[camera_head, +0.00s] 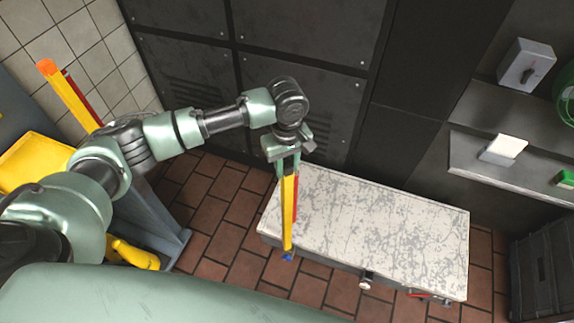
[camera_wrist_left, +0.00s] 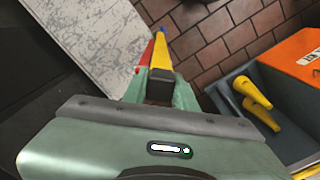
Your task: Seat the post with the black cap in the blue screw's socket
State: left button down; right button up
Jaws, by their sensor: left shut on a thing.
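My left gripper (camera_head: 288,160) points down, shut on a long yellow and red post (camera_head: 289,210) near its upper end. In the left wrist view the post (camera_wrist_left: 159,55) runs away from the gripper (camera_wrist_left: 158,95), and a dark block, maybe the black cap, shows between the fingers. My right gripper is not in view.
The bench (camera_head: 380,225) has a scratched, bare top. A silver and black knob (camera_head: 367,281) sticks out at its front. Another yellow post with an orange end (camera_head: 66,90) stands at the left. Yellow-handled tools (camera_wrist_left: 258,100) lie in a grey bin by an orange box (camera_wrist_left: 300,58).

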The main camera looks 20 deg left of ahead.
pick_arm(q)
jog(key=shift+f+p, duration=0.3)
jog(key=shift+f, duration=0.2)
jog(key=c, duration=1.2)
grip_release()
jog(key=shift+f, duration=0.1)
jog(key=shift+c, duration=0.2)
jog(key=shift+o, duration=0.6)
jog(key=shift+r+b, duration=0.55)
jog(key=shift+r, duration=0.1)
notch_tip(320, 180, up, 12)
jog(key=b, duration=0.1)
